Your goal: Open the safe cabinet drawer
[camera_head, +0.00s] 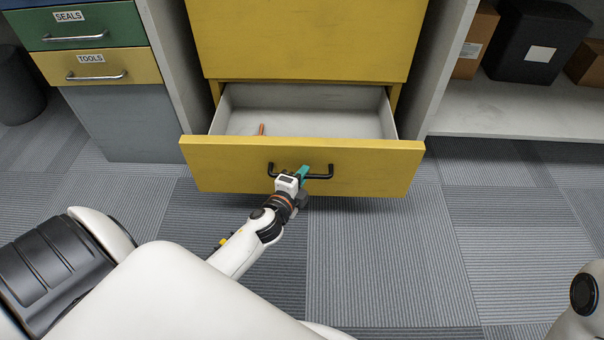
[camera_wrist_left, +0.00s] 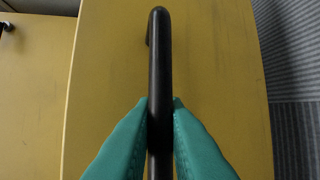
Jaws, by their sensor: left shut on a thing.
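The safe cabinet (camera_head: 300,40) is yellow, and its bottom drawer (camera_head: 225,172) stands pulled out, with its pale grey inside showing. A small orange-brown item lies inside at the left. The black bar handle (camera_head: 322,177) is on the drawer front. My left gripper (camera_head: 302,174) is shut on this handle. In the left wrist view its teal fingertips (camera_wrist_left: 160,112) press the black handle (camera_wrist_left: 160,50) from both sides, before the yellow drawer front (camera_wrist_left: 220,80). My right gripper is not in view; only part of my right arm shows at the right edge.
At the left stands a cabinet with a green SEALS drawer (camera_head: 85,24) and a yellow TOOLS drawer (camera_head: 98,66). At the right a grey shelf (camera_head: 500,110) holds a black box (camera_head: 535,45) and brown boxes. The grey carpet (camera_head: 370,260) before the drawer is clear right of my arm.

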